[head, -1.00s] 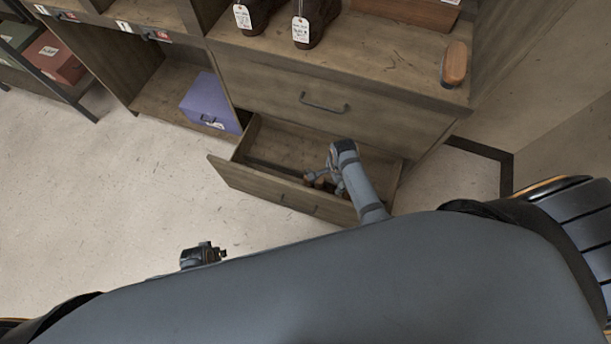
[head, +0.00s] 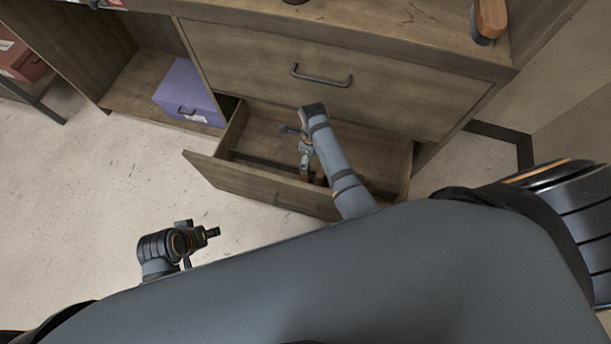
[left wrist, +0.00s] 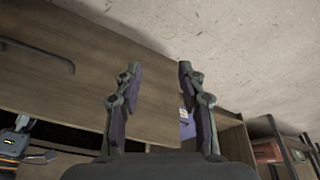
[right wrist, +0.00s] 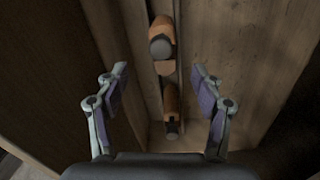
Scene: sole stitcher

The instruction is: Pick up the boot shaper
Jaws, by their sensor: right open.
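The boot shaper appears as orange-brown wooden parts (right wrist: 163,30) with dark metal ends inside the open drawer (head: 240,183). A second wooden part (right wrist: 172,98) lies in line with it; I cannot tell whether the two are joined. In the head view they are mostly hidden behind my right arm. My right gripper (right wrist: 160,80) is open and empty over the drawer, its fingers on either side of the wooden parts and apart from them. My left gripper (head: 212,233) is open and empty over the floor, outside the drawer front; its spread fingers show in the left wrist view (left wrist: 160,68).
A closed drawer with a handle (head: 322,77) is above the open one. A purple box (head: 188,95) sits in the left compartment. A wood-handled item (head: 490,20) is on the top right of the cabinet. The floor at left is clear.

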